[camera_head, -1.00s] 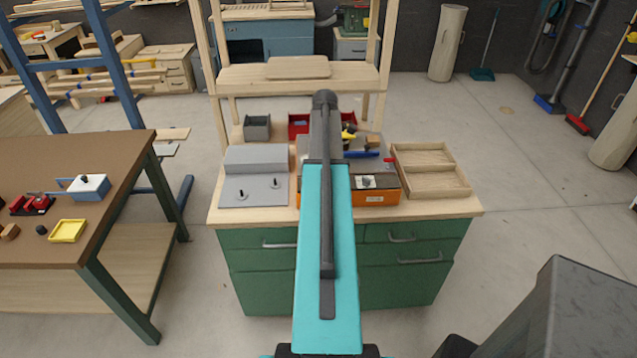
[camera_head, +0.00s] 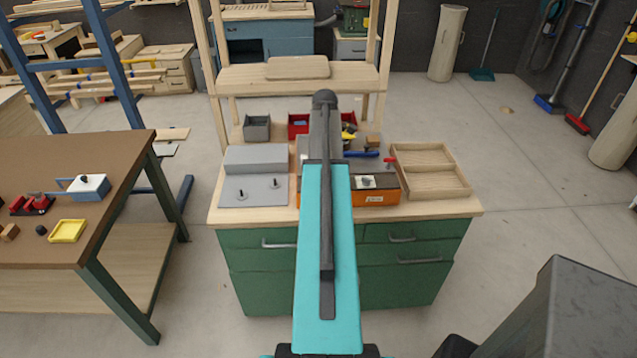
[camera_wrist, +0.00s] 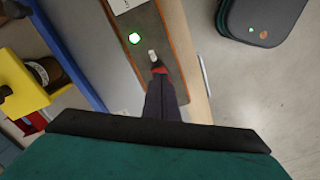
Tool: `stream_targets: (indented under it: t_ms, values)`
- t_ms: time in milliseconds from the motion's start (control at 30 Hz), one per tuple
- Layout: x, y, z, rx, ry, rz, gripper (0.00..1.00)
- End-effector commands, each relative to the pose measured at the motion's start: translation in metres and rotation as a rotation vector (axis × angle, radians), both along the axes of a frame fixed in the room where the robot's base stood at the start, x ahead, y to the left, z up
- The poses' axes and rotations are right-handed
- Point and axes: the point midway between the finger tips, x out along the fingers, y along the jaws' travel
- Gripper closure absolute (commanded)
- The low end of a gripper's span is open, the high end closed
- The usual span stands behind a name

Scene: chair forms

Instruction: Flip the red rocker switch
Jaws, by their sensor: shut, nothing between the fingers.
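The red rocker switch (camera_wrist: 158,70) shows as a small red patch in the wrist view, mostly covered by the tips of my gripper (camera_wrist: 157,78). A pale piece (camera_wrist: 153,56) lies just beyond it, and a lit green lamp (camera_wrist: 134,38) is up and left on the same grey panel. My gripper is shut and empty, its tips at the red patch. I cannot tell whether they touch it or which way the switch is tipped. In the head view my arm hides the gripper and the switch; the orange-sided machine (camera_head: 372,198) shows beside the arm.
A grey fixture plate (camera_head: 240,193) with pegs lies left on the bench, and a wooden tray (camera_head: 430,172) right. A grey bin (camera_head: 257,128) and a red bin (camera_head: 298,125) stand behind. In the wrist view a yellow thing (camera_wrist: 28,70) is at left.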

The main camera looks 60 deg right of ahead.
Motion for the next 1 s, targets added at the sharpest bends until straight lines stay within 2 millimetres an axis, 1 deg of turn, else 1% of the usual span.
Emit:
stream_targets:
  t_ms: [1000]
  values:
    - [0.0005,0.0003,-0.0084,0.000,0.000,0.001,1.00]
